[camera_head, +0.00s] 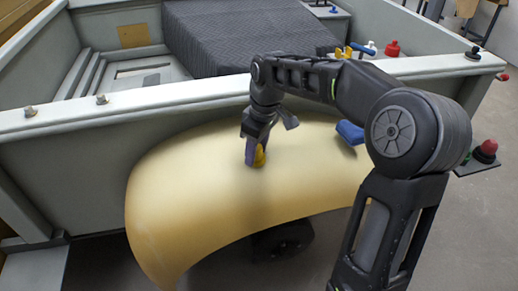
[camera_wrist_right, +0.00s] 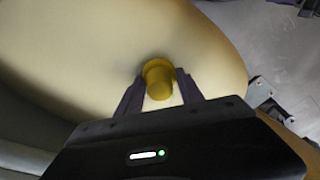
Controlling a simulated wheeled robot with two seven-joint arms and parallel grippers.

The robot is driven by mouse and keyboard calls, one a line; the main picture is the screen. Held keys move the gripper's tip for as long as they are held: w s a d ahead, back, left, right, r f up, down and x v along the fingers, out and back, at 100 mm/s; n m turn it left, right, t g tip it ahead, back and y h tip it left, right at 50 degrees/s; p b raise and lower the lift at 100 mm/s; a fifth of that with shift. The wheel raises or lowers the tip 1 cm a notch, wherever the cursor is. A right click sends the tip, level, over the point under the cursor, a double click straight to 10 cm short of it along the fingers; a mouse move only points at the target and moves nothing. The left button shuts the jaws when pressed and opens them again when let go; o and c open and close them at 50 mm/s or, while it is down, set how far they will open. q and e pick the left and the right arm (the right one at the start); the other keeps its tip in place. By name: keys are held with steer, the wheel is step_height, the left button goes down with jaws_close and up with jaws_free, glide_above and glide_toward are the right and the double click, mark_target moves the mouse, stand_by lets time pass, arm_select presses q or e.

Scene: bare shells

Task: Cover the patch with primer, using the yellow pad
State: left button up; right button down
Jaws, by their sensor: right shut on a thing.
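My right gripper (camera_head: 256,160) is shut on the yellow pad (camera_head: 260,156) and holds it down at the cream curved fender, near its middle. In the right wrist view the pad's round yellow knob (camera_wrist_right: 158,82) sits between the two dark fingers. The pad's underside is hidden, so I cannot tell whether it touches the surface. The fender (camera_head: 190,200) fills most of the wrist view too. I cannot make out a distinct patch edge or primer on it. My left gripper is out of view.
A blue object (camera_head: 350,132) lies at the fender's upper right, close to my right arm. The grey trailer wall (camera_head: 70,140) rises behind the fender. Red (camera_head: 392,48) and white-blue (camera_head: 371,48) bottles stand beyond. A dark wheel (camera_head: 283,241) shows under the fender.

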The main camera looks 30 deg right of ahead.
steer(key=shift+w+a, duration=0.3)
steer(key=shift+a, duration=0.55)
steer(key=shift+w+d+r+p, duration=0.1)
steer(key=shift+w+d+p, duration=0.1)
steer(key=shift+w+p, duration=0.25)
steer(key=shift+w+d+p, duration=0.15)
steer(key=shift+w+p, duration=0.15)
steer(key=shift+w, duration=0.15)
steer(key=shift+w+d+p, duration=0.2)
steer(key=shift+w+p, duration=0.1)
steer(key=shift+w, duration=0.3)
steer(key=shift+f, duration=0.2)
steer(key=shift+w, duration=0.1)
